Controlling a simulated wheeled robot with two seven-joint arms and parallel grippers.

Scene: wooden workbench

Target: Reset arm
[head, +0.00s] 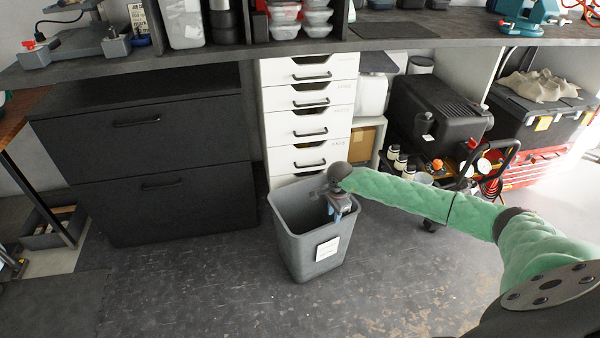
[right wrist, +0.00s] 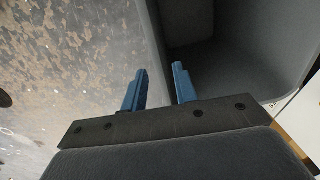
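My right arm, in a green sleeve, reaches in from the right in the head view. Its gripper (head: 336,212) points down at the right side of a grey bin (head: 297,245), at the rim. In the right wrist view the two blue fingers of that gripper (right wrist: 158,70) stand apart with nothing seen held between them. The bin (right wrist: 235,75) fills the upper right there, with its wall passing near the fingers. I cannot tell whether the fingers touch the wall. My left gripper is not seen.
The bin stands on a dark worn floor (head: 190,285), free in front. Behind it are a white drawer unit (head: 310,130) and a black cabinet (head: 165,190). A black case (head: 435,110) and red toolbox (head: 535,168) stand at right. The bench (head: 200,60) runs above.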

